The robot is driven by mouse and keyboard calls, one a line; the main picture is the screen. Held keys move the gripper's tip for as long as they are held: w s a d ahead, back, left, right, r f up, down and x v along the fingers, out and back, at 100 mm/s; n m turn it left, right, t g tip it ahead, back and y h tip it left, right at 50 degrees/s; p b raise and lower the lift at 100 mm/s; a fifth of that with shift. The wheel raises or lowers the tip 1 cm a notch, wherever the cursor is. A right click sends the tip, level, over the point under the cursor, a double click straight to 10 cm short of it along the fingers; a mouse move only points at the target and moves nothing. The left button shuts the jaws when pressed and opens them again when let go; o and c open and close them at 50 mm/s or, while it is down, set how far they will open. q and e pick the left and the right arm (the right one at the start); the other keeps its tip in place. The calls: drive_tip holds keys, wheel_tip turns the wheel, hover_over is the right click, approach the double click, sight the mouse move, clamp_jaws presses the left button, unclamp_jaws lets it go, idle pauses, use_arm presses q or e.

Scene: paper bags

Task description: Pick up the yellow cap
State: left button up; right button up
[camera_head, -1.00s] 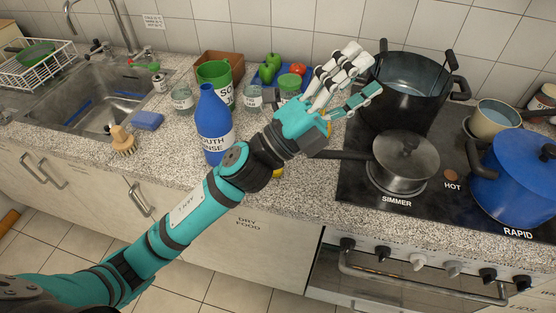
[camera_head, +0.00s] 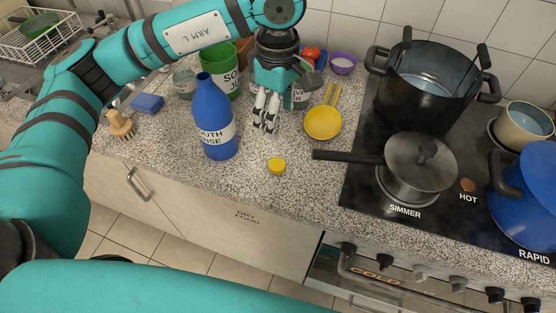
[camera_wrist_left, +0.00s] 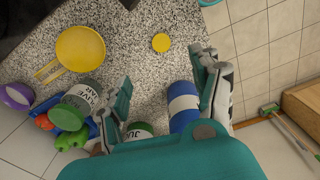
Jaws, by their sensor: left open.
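The small round yellow cap (camera_head: 277,166) lies on the speckled counter near its front edge, right of the blue mouthwash bottle (camera_head: 215,135). It also shows in the left wrist view (camera_wrist_left: 161,42), beyond the fingertips. My left gripper (camera_head: 266,114) points down over the counter, behind the cap and right of the bottle. In the left wrist view its fingers (camera_wrist_left: 165,72) are spread wide and empty, with the blue bottle (camera_wrist_left: 184,106) showing between them near the right finger. The gripper does not touch the cap. My right gripper is not seen.
A yellow scoop-like utensil (camera_head: 322,123) lies right of my left gripper. The small pot (camera_head: 412,170) has its handle reaching toward the cap. A green container (camera_head: 220,72) and jars stand behind the bottle. Counter around the cap is clear.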

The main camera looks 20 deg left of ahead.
use_arm(q)
drive_tip(key=p, duration=0.3)
hover_over(277, 164)
wheel_tip(277, 164, down, 10)
drive_tip(key=shift+f, duration=0.1)
wheel_tip(277, 164, down, 5)
drive_tip(key=shift+a+f+p, duration=0.1)
drive_tip(key=shift+p, duration=0.9)
drive_tip(key=c, duration=0.8)
